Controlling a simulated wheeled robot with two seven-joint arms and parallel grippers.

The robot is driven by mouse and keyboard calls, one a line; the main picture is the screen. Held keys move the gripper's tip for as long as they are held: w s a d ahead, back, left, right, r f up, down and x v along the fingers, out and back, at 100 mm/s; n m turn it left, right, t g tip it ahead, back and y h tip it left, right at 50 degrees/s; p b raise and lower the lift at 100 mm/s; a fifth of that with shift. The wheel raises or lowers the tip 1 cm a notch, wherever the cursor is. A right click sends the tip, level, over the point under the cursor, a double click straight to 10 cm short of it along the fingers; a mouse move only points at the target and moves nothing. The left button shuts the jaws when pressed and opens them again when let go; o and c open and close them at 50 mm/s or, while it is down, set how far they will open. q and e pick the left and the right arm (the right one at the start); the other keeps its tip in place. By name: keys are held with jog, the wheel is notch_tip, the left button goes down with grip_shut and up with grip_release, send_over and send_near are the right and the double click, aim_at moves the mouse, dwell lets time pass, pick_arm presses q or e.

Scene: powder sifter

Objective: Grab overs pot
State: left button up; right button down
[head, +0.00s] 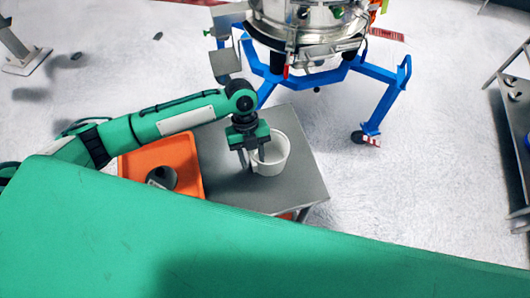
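The pot (276,161) is a white, open-topped vessel standing upright on a grey table. My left gripper (252,154) points down at the pot's left side. Its two dark fingers are apart, one to the left of the pot and one over the pot's left rim or opening. The pot's left wall or handle shows between them. I cannot tell whether either finger touches the pot. My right gripper is not in view.
A steel sifter (310,22) on a blue wheeled frame (375,72) stands behind. The grey table (296,192) is bare in front of the pot.

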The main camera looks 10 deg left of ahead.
pick_arm(q)
grip_shut()
dwell(0.3)
